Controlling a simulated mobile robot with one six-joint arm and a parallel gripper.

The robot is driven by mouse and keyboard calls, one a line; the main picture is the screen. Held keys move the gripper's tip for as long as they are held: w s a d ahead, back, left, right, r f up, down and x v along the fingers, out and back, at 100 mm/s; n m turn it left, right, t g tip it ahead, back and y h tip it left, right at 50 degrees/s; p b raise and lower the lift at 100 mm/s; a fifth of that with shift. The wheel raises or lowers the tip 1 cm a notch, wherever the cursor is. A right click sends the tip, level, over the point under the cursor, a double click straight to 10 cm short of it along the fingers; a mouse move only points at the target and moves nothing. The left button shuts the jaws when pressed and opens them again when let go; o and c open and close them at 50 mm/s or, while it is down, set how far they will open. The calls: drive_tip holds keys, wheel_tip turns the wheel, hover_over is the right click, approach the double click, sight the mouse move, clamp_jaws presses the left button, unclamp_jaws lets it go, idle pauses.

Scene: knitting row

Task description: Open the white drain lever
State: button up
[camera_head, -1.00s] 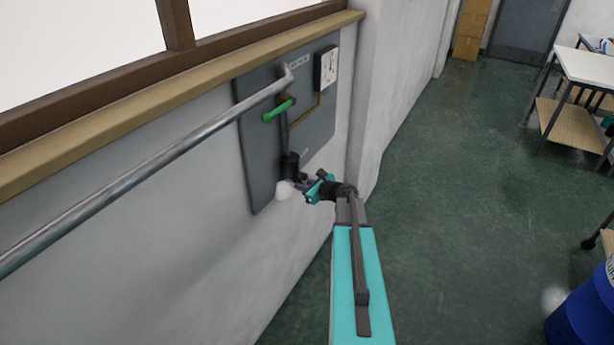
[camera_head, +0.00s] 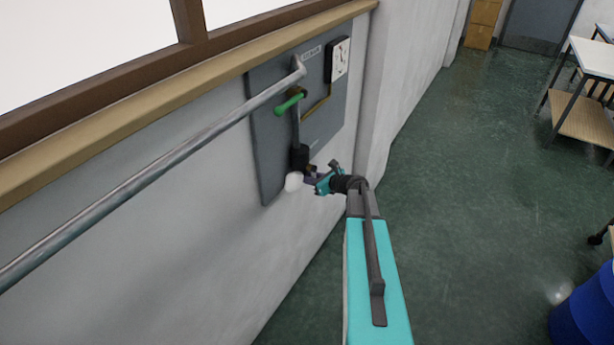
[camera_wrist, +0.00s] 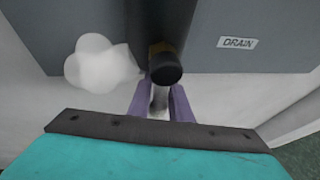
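The black drain valve (camera_head: 299,158) is low on the grey wall panel; its round black end (camera_wrist: 166,69) faces the wrist camera beside a "DRAIN" label (camera_wrist: 237,43). A white lobed shape (camera_wrist: 100,63), also in the head view (camera_head: 293,181), is left of the valve; I cannot tell if it is part of the lever. My gripper (camera_wrist: 160,94) is just below the black end, its purple fingers flanking a narrow pale strip that may be the white lever. The fingers' contact with it is unclear, and the valve's black end hides what lies behind.
A green handle (camera_head: 290,103) and a dial (camera_head: 339,60) are higher on the panel (camera_head: 267,150). A long metal pipe (camera_head: 150,170) runs left along the wall. A white-topped table (camera_head: 594,58) and a blue drum (camera_head: 585,310) stand right. The green floor (camera_head: 470,190) between is clear.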

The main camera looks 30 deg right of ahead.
drive_tip(key=shift+o, duration=1.3)
drive_tip(key=shift+f, duration=0.35)
drive_tip(key=shift+r, duration=0.25)
drive_tip(key=b+v, duration=0.4)
drive_tip(key=v, duration=0.9)
drive_tip(key=shift+s, duration=0.3)
drive_tip(key=shift+d, duration=0.1)
